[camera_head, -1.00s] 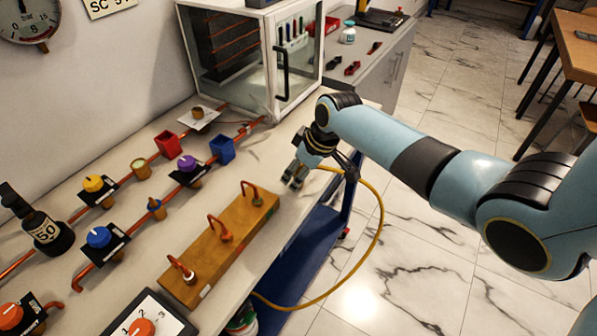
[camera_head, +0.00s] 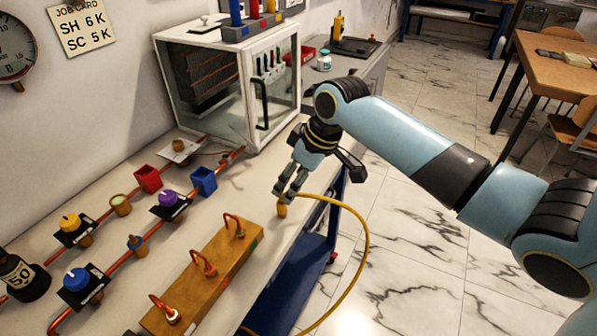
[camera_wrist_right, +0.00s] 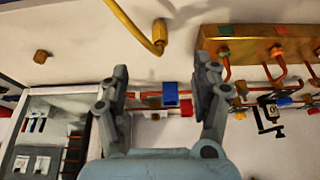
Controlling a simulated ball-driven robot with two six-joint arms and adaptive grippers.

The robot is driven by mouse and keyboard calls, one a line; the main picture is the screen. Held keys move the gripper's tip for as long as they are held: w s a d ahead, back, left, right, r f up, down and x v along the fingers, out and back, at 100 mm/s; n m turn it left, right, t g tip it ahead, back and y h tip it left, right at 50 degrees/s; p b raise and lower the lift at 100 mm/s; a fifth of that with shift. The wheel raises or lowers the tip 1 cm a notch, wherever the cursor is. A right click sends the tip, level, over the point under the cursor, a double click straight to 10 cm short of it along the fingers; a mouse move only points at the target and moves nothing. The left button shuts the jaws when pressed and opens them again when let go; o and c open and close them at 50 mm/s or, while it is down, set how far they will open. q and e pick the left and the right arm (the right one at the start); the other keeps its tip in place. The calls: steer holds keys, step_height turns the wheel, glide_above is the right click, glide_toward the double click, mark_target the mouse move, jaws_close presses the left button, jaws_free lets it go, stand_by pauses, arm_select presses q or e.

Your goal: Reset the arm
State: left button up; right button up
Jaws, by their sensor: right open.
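My right gripper (camera_head: 289,190) is open and empty over the bench's front edge, its fingers pointing down. In the right wrist view its two fingers (camera_wrist_right: 162,70) stand wide apart. The brass end fitting (camera_head: 282,209) of the yellow hose (camera_head: 367,240) is just below the fingertips in the head view. In the right wrist view the fitting (camera_wrist_right: 160,35) shows beyond the gap between the fingers. I cannot tell whether it touches a finger. My right arm reaches in from the right, bent at the wrist. My left gripper is out of view.
Pipes with coloured knobs and blue (camera_head: 203,181) and red (camera_head: 148,179) cups lie farther left. A glass-fronted cabinet (camera_head: 235,95) stands behind. Open floor (camera_head: 410,240) lies right of the bench.

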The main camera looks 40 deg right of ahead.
steer(key=shift+v, duration=1.3)
